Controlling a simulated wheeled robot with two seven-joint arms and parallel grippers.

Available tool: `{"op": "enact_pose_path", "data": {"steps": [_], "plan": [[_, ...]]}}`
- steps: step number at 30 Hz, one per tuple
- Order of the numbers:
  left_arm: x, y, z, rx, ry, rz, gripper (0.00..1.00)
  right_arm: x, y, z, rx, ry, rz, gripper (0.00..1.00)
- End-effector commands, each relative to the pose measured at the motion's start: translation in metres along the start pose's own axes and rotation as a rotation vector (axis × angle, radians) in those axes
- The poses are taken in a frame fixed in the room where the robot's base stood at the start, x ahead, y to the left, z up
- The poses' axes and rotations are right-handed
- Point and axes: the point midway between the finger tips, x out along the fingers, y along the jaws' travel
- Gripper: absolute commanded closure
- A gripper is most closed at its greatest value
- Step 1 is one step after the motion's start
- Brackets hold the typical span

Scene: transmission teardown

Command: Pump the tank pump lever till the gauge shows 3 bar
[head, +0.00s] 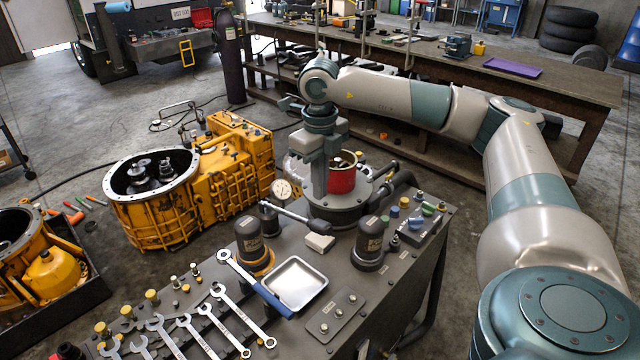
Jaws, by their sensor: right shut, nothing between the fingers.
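The pump lever (298,215) is a light rod with a dark grip, lying low and slanting down to the right across the grey bench (400,275). The gauge (282,188) is a small white round dial at the lever's left end; its needle is too small to read. My right gripper (319,192) points down from above, beside the red cylinder (342,180) and just behind the lever's grip. It looks shut and empty. I cannot tell if it touches the lever. My left gripper is out of view.
Two dark capped canisters (250,238) (370,240) stand near the lever. A metal tray (296,284) and several wrenches (238,300) lie in front. A yellow gearbox housing (150,200) stands at left. A long workbench (560,85) runs behind my right arm.

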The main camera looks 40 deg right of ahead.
Motion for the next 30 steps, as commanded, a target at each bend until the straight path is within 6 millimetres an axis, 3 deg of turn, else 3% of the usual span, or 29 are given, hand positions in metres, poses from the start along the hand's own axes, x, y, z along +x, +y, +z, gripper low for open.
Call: {"op": "enact_pose_path", "data": {"steps": [15,30], "plan": [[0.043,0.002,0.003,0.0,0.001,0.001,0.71,0.064,0.0,0.0,-0.001,0.001,0.001,1.0],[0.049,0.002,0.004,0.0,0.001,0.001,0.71,0.071,0.0,0.0,-0.001,0.0,0.0,1.0]]}}
